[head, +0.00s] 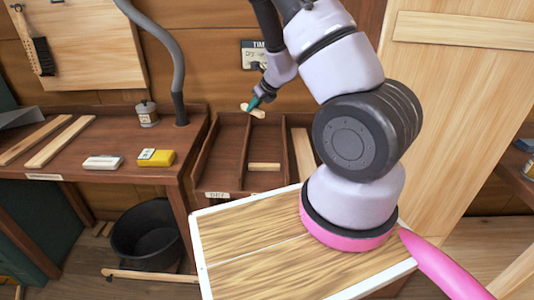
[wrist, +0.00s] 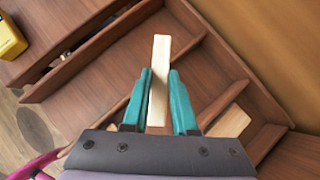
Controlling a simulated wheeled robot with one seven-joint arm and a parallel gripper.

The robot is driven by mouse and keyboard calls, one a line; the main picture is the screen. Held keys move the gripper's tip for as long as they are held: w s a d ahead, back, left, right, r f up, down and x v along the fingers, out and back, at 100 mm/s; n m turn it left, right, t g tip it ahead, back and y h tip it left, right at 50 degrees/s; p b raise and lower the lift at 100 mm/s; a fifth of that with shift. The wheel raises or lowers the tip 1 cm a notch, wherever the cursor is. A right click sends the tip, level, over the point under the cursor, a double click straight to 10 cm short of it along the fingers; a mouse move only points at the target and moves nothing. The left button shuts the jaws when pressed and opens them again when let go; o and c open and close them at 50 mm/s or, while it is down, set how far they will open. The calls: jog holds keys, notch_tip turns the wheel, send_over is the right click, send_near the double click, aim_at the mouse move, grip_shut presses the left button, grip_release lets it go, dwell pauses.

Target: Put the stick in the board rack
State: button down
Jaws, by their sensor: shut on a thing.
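The pale wooden stick (wrist: 160,55) is between the teal fingers of my gripper (wrist: 160,73), which is shut on it; its far end sticks out past the fingertips. In the head view the stick (head: 247,108) and my gripper (head: 259,99) are small, over the back part of the board rack. The board rack (head: 221,150) is a brown wooden tray with dividers and a label on its front. In the wrist view its dividers (wrist: 105,40) run under and beside the stick. I cannot tell whether the stick touches the rack.
On the bench to the left are a yellow box (head: 156,157), a white block (head: 103,162), a tin (head: 147,114) and two strips. A grey hose (head: 175,60) rises behind. A black bucket (head: 150,238) stands below.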

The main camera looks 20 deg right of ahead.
jog(key=w+d+f+n+g+y, duration=0.4)
jog(key=d+f+n, duration=0.25)
jog(key=n, duration=0.25)
jog(key=f, duration=0.6)
jog(key=d+f, duration=0.1)
jog(key=f, duration=0.1)
jog(key=shift+w+f, duration=0.1)
jog(key=shift+f, duration=0.3)
jog(key=shift+f, duration=0.1)
jog(key=c, duration=0.7)
grip_release()
